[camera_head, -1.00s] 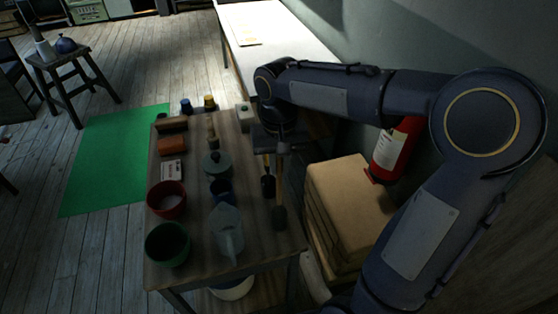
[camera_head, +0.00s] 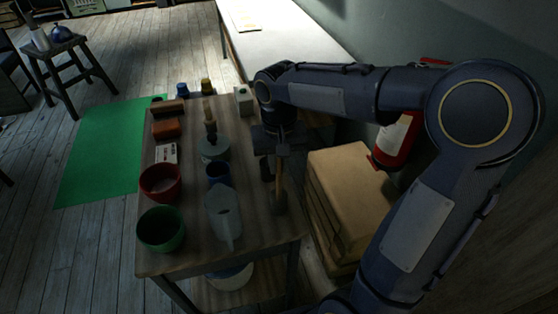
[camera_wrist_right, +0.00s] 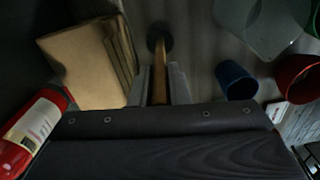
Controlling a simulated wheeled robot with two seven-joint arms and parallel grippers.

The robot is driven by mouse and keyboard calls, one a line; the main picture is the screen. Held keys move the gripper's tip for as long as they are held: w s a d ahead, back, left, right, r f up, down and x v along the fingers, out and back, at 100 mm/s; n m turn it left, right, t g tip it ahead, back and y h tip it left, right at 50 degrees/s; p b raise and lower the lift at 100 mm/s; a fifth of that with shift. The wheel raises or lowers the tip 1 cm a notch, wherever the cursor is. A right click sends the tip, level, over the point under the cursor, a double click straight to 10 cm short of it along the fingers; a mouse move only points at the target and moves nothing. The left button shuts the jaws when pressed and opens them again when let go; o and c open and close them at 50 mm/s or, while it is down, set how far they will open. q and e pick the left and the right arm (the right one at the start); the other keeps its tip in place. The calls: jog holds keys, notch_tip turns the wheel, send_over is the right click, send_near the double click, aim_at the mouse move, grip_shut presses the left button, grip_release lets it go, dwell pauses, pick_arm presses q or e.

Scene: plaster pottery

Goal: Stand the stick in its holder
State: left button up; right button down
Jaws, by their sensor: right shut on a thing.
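The stick (camera_head: 280,186) has a pale wooden shaft and a darker, wider lower end. It is roughly upright over the right edge of the wooden table. My right gripper (camera_head: 282,158) is shut on its upper part. In the right wrist view the shaft (camera_wrist_right: 159,86) lies between the two grey fingers, with the dark round end beyond. I cannot tell whether this end touches the table. A pale block (camera_head: 243,100) with a dark opening on top, apparently the holder, stands at the table's far right corner, apart from the stick. My left gripper is not in view.
The table (camera_head: 262,232) holds a red bowl (camera_head: 161,184), a green bowl (camera_head: 161,229), a clear jug (camera_head: 224,216), a blue cup (camera_head: 220,173) and a lidded pot (camera_head: 215,148).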

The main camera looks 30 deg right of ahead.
jog(key=c, duration=1.3)
grip_release()
notch_tip(320, 180, up, 8)
jog(key=shift+f, duration=0.15)
jog(key=s+a+f+n+t+y, duration=0.1)
jog(key=s+a+f+t+y, duration=0.1)
jog(key=s, duration=0.6)
jog(key=s+a+f+n+t+y, duration=0.1)
jog(key=s+a+f+t, duration=0.1)
jog(key=s+f, duration=0.3)
jog(key=s+t, duration=0.1)
jog(key=s, duration=0.3)
jog(key=shift+t+y, duration=0.3)
jog(key=shift+y, duration=0.1)
